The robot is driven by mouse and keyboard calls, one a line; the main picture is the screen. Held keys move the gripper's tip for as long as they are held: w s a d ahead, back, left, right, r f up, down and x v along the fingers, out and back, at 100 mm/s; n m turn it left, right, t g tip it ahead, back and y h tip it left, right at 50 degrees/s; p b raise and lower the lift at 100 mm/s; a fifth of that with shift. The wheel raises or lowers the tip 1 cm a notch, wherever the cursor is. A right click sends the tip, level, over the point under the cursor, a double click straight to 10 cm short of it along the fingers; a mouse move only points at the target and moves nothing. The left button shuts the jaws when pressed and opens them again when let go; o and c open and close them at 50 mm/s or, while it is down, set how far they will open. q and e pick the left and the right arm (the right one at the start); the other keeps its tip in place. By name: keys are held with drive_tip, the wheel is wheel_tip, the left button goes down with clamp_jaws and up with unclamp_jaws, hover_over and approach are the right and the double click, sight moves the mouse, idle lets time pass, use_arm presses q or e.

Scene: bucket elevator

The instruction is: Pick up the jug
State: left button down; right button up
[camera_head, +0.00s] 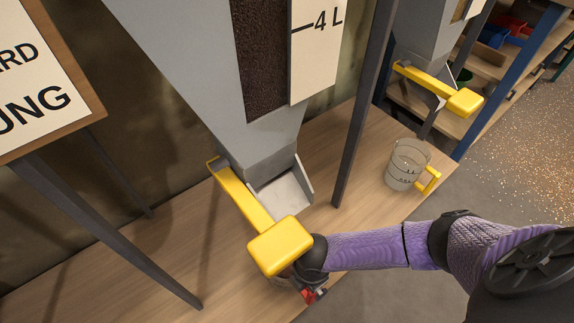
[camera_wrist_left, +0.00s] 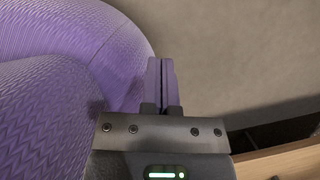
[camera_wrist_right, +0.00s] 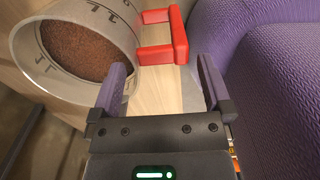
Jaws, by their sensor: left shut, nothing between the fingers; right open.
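A clear jug (camera_wrist_right: 112,30) with a red handle (camera_wrist_right: 163,42) holds brown granules. It appears tilted in the right wrist view. My right gripper (camera_wrist_right: 161,66) is open, with its fingers near the handle and nothing between the pads. In the head view, the red handle (camera_head: 312,294) shows below my right wrist, and most of that jug is hidden under the yellow lever (camera_head: 280,246). A second clear jug (camera_head: 405,164) with a yellow handle stands upright on the bench and looks empty. My left gripper (camera_wrist_left: 162,68) is shut and empty, away from the jugs.
A grey hopper (camera_head: 195,60) with a chute (camera_head: 283,190) stands over the wooden bench (camera_head: 150,255). Dark posts rise from the bench. A second hopper (camera_head: 415,30) with a yellow lever (camera_head: 463,101) is at the right. A sign (camera_head: 35,80) stands at the left.

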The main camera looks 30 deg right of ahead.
wheel_tip(320, 180, down, 4)
drive_tip(key=b, duration=0.3)
drive_tip(key=shift+s+f, duration=0.1)
drive_tip(key=shift+s, duration=0.05)
use_arm(q)
drive_tip(key=w+f, duration=0.1)
drive_tip(key=w, duration=1)
drive_tip(key=shift+t, duration=0.4)
use_arm(e)
clamp_jaws()
use_arm(q)
drive_tip(key=shift+w+d+f, duration=0.1)
